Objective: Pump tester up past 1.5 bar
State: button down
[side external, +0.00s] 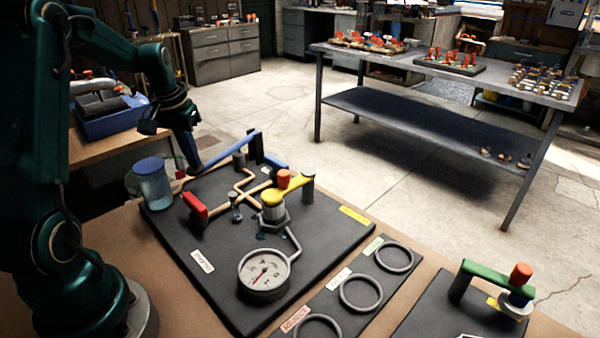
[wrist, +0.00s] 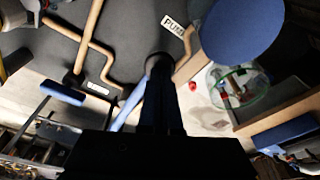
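The tester is a dark board (side external: 225,262) on the bench, with tan pipes and a round white gauge (side external: 265,271). The gauge has a red mark or needle; its figures are too small to read. A long blue lever (side external: 228,151) slants across a dark post at the back of the board, its left end lower. My gripper (side external: 193,165) points down at that left end; its fingers look shut together. I cannot tell whether they touch the lever. In the wrist view the dark fingers (wrist: 160,65) hide part of the blue bar (wrist: 130,112). A "PUMP" label (wrist: 174,25) shows nearby.
A blue-lidded clear jar (side external: 151,184) stands left of my gripper. Grey rings (side external: 395,257) lie to the right. A separate green-handled valve (side external: 490,275) stands at right front.

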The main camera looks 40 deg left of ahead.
jog(key=shift+w+v, duration=0.15)
jog(key=shift+v, duration=0.65)
jog(key=shift+w+v, duration=0.1)
jog(key=shift+v, duration=0.65)
jog(key=shift+a+r, duration=0.15)
jog(key=shift+r, duration=0.05)
jog(key=shift+w+a+v, duration=0.1)
jog(key=shift+w+v, duration=0.05)
jog(key=shift+v, duration=0.8)
jog(key=shift+w+a+v, duration=0.1)
jog(key=shift+w+v, duration=0.1)
jog(key=shift+v, duration=0.75)
jog(key=shift+w+a+v, duration=0.1)
jog(key=shift+w+v, duration=0.05)
jog(key=shift+v, duration=0.75)
jog(key=shift+r, duration=0.15)
jog(key=s+d+r+m+t, duration=0.1)
jog(key=d+r+m, duration=0.15)
jog(key=d, duration=0.55)
jog(key=s+d+r+m+t, duration=0.1)
jog(key=d+r+m, duration=0.15)
jog(key=d, duration=0.55)
jog(key=s+d+f+m+t+h, duration=0.1)
jog(key=s+d+f, duration=0.5)
jog(key=s+d, duration=0.2)
jog(key=shift+s+f+t, duration=0.25)
jog(key=shift+s+t, duration=0.05)
jog(key=shift+s, duration=0.4)
